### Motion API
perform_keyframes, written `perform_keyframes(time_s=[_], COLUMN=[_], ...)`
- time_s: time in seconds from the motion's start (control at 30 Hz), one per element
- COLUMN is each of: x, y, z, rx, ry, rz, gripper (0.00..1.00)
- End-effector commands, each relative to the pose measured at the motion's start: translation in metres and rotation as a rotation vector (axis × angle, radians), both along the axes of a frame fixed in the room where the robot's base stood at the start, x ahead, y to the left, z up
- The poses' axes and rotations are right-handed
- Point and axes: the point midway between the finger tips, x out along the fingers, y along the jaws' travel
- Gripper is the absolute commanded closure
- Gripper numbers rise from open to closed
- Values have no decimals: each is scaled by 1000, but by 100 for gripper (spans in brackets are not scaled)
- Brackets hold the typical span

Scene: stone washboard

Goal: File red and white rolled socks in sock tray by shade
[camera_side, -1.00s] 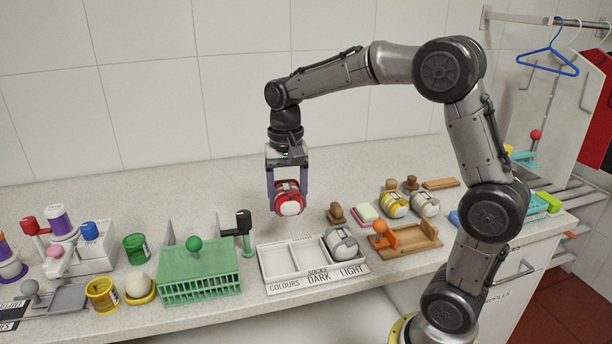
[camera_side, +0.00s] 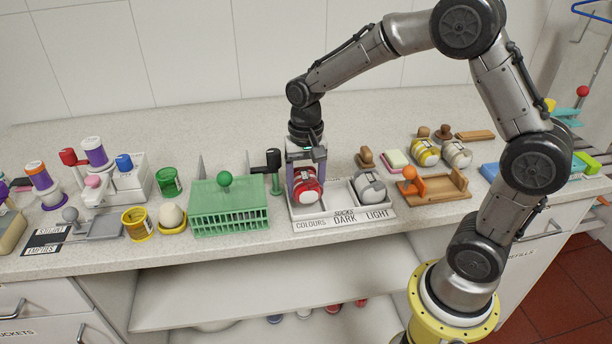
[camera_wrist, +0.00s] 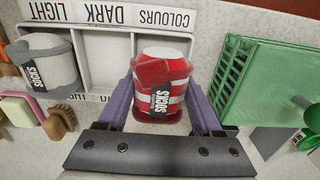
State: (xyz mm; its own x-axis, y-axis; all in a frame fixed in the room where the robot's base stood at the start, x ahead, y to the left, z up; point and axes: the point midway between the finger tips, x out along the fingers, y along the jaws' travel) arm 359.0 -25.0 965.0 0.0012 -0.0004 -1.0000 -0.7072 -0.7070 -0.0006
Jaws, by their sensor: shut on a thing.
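My gripper (camera_side: 306,172) is shut on the red and white rolled socks (camera_side: 306,188). In the wrist view the socks (camera_wrist: 163,84) sit between the purple fingers, with a dark SOCKS label facing the camera. They are at the COLOURS compartment, the left one of the white sock tray (camera_side: 343,218); whether they touch its floor I cannot tell. The tray's middle DARK compartment (camera_wrist: 108,62) is empty. Grey and white rolled socks (camera_side: 370,187) lie in the LIGHT compartment on the right; they also show in the wrist view (camera_wrist: 45,68).
A green rack (camera_side: 228,208) stands close to the tray's left. Yellow-striped socks (camera_side: 425,151) and pale socks (camera_side: 456,154) lie behind a wooden tray (camera_side: 440,190) with an orange knob, right of the sock tray. Brushes and a soap block (camera_side: 396,160) lie nearby. The back counter is clear.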

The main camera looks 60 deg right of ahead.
Motion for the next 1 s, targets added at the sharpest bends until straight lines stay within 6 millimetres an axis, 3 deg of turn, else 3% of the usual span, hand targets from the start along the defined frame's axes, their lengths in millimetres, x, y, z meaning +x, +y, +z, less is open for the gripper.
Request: perform_keyframes(time_s=[0.43,0.47,0.6,0.87,1.0], x=[0,0,0,0,1], y=[0,0,0,0,0], z=[-6,-6,-6,-5,4], rx=[0,0,1,0,0], ry=[1,1,1,0,-3], rz=[0,0,0,0,0], gripper=[73,28,2,0,0])
